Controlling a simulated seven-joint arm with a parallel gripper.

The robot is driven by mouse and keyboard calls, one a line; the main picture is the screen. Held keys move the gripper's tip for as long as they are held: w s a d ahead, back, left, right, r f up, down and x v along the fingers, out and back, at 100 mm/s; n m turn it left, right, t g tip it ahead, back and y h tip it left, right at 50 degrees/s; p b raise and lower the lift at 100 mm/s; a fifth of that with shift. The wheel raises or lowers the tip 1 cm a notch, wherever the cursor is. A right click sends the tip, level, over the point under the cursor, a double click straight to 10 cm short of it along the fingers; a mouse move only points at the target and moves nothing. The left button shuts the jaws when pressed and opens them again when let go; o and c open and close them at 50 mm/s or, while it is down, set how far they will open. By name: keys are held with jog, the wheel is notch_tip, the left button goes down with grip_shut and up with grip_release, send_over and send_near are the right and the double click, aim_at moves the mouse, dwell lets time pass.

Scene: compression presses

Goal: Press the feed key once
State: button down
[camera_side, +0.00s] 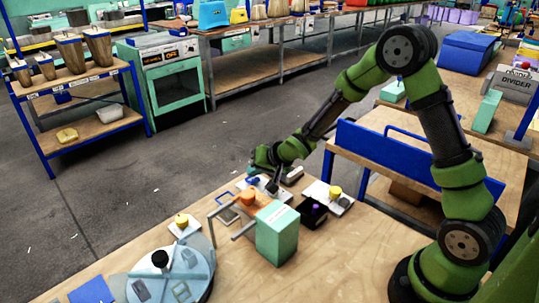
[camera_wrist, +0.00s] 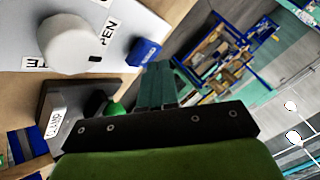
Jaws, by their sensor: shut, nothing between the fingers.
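My gripper (camera_wrist: 158,70) has its two teal fingers together, with nothing between them. In the side view my gripper (camera_side: 262,162) is low over the far part of the wooden bench, among small devices. The wrist view shows a green button (camera_wrist: 115,109) on a dark box (camera_wrist: 75,105) with a white label that seems to read CLAMP; my gripper partly hides the button. A blue block (camera_wrist: 143,52) is just left of the fingertips, on a light panel. I cannot tell which part is the feed key; no label reading FEED is legible.
A large white round knob (camera_wrist: 72,44) on the panel stands near an OPEN label.

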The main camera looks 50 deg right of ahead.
aim_at(256, 179)
jog(key=shift+f, duration=0.5)
dwell(0.7)
dwell(0.3)
jog(key=shift+r, duration=0.95)
jog(key=shift+r, duration=2.5)
